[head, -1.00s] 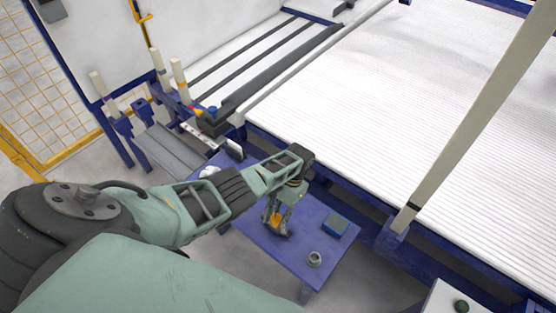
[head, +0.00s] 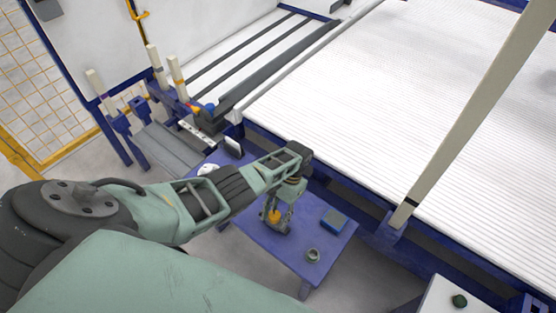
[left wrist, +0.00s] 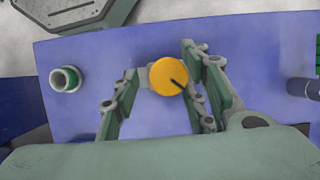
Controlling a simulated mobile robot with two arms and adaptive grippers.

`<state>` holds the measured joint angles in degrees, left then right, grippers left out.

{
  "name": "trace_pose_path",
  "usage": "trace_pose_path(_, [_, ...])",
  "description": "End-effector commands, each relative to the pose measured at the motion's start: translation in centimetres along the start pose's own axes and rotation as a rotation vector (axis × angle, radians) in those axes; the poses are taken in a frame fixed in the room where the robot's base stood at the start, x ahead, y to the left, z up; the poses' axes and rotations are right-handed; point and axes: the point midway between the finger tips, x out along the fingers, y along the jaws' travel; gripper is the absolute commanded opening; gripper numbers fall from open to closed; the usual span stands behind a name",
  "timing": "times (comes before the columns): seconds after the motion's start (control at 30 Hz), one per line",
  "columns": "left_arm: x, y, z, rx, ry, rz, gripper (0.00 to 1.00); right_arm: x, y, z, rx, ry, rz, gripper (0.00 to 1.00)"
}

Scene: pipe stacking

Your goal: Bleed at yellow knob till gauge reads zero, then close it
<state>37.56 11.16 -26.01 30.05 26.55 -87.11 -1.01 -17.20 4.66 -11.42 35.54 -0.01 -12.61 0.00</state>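The yellow knob (left wrist: 168,76) is round with a dark line mark pointing to its lower right in the left wrist view. It stands over the blue bench (left wrist: 240,40) and also shows in the head view (head: 273,216). My left gripper (left wrist: 158,95) is open, with one finger on either side of the knob. A gap shows between the left finger and the knob; the right finger is close to it, and I cannot tell if they touch. It reaches down over the bench in the head view (head: 278,220). I cannot make out a gauge reading. My right gripper is not in view.
A ring-shaped fitting (head: 312,255) and a blue box (head: 334,220) sit on the bench. A small dark upright panel (head: 233,147) and a white object (head: 208,168) are at its far end. The large white ribbed bed (head: 390,110) borders it on the right.

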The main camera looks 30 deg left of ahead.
Motion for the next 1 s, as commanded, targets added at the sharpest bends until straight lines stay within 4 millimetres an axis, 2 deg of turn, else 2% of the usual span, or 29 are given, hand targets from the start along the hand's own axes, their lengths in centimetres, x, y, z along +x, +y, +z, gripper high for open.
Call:
trace_pose_path(0.23, [-0.2,-0.1,-0.1,-0.001,0.002,-0.002,0.4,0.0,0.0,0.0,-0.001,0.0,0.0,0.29])
trace_pose_path(0.37, [-1.1,-0.1,-0.1,0.0,0.004,-0.002,0.4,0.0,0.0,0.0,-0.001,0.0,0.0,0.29])
trace_pose_path(0.8, [-9.7,-0.1,-0.1,0.0,0.004,-0.002,0.4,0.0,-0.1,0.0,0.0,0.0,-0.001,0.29])
trace_pose_path(1.0, [-11.7,0.0,0.0,-0.001,0.0,-0.002,0.4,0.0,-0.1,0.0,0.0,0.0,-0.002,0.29])
